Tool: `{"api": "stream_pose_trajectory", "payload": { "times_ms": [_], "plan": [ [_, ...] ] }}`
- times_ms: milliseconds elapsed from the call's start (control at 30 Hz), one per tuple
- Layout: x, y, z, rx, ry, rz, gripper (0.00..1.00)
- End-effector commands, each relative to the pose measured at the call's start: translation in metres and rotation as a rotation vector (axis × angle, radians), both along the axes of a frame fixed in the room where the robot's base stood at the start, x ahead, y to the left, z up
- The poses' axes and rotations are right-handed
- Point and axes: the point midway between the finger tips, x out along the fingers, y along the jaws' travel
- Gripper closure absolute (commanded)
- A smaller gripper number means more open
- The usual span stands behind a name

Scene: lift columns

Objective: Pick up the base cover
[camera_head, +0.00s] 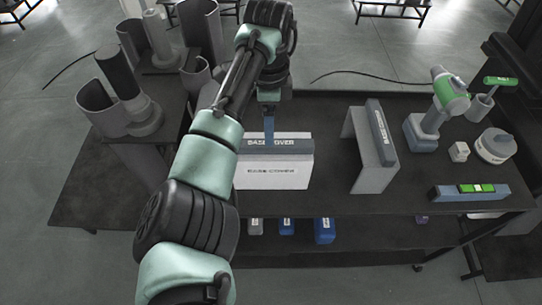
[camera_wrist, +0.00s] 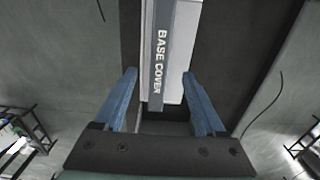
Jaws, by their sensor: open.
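The base cover (camera_head: 272,175) is a white panel with a grey top strip lettered "BASE COVER". It stands upright on the dark table in the head view. In the wrist view the cover (camera_wrist: 180,45) runs down from the top edge between my fingers, its lettered strip facing the camera. My gripper (camera_head: 268,135) is over the top strip, with a blue finger pointing down at it. In the wrist view my gripper (camera_wrist: 159,74) is open, with a blue finger on each side and visible gaps to the cover. My arm hides part of the table left of the cover.
A second white cover with a grey strip (camera_head: 381,135) stands to the right. Beyond it are a green-and-grey device (camera_head: 449,95), a round grey part (camera_head: 495,146) and a level (camera_head: 470,192). Tall grey cylinders (camera_head: 128,95) stand at left. Blue blocks (camera_head: 324,231) sit on the lower shelf.

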Motion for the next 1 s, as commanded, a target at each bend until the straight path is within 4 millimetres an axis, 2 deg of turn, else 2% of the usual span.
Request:
{"api": "stream_pose_trajectory", "payload": {
  "times_ms": [200,300,567,900,967,1000],
  "plan": [
    [-0.002,-0.004,-0.033,0.0,0.004,0.001,0.28],
    [-0.002,-0.004,-0.041,0.001,0.003,0.001,0.28],
    [-0.001,-0.004,-0.044,0.0,0.0,0.0,0.28],
    [-0.001,-0.004,-0.044,0.0,0.0,0.0,0.89],
    [-0.001,-0.004,-0.044,0.0,0.0,0.0,0.99],
    [-0.001,-0.004,-0.044,0.0,0.0,0.0,1.0]
  ]
}}
